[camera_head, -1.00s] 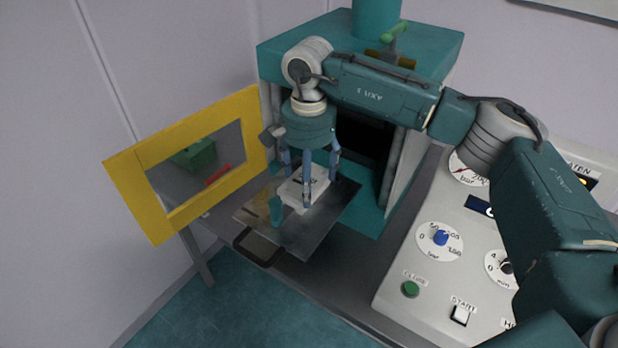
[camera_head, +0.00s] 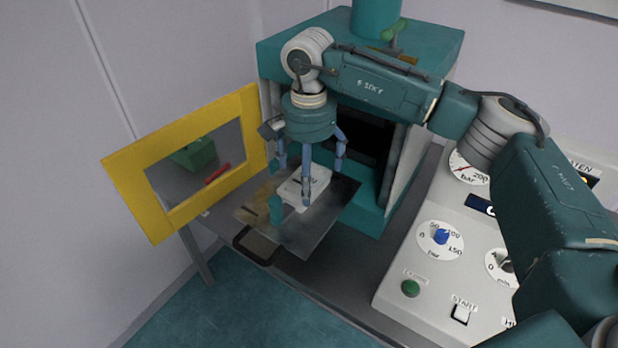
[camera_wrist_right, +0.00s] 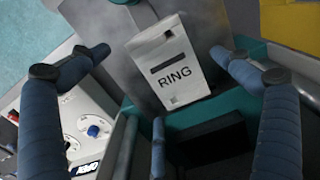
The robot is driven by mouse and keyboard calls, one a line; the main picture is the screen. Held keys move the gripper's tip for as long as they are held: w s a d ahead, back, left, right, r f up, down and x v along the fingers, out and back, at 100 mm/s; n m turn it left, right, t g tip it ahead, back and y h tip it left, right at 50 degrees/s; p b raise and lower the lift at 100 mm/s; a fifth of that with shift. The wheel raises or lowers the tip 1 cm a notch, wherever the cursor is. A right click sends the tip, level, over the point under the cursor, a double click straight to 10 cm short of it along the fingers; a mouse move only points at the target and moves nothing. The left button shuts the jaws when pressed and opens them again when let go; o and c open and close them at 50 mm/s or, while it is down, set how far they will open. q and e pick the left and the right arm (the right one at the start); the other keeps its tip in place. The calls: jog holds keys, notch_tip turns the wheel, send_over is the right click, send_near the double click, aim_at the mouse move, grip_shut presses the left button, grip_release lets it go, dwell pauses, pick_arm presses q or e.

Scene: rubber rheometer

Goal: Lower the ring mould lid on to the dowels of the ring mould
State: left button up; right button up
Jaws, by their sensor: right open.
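The ring mould (camera_head: 296,191), a white block, lies on the metal plate in front of the press opening. Its white top, marked RING in the right wrist view (camera_wrist_right: 172,77), has a dark slot and small marks near two corners. It looks like the ring mould lid resting on the mould, but I cannot make out the seam or dowels. My right gripper (camera_head: 309,178) is over the block, pointing down. Its three blue fingers are spread around and above it, apart from it in the right wrist view (camera_wrist_right: 157,80). My left gripper is not in view.
The metal plate (camera_head: 318,235) has bare room at front and right. A teal cylinder (camera_head: 276,209) stands at its left front. The yellow guard door (camera_head: 137,193) is open at left. The control panel (camera_head: 400,285) lies to the right, the dark press opening (camera_head: 366,138) behind.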

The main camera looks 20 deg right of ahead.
notch_tip(320, 180, up, 11)
jog(key=shift+f, duration=0.2)
jog(key=shift+s+f, duration=0.1)
dwell(0.5)
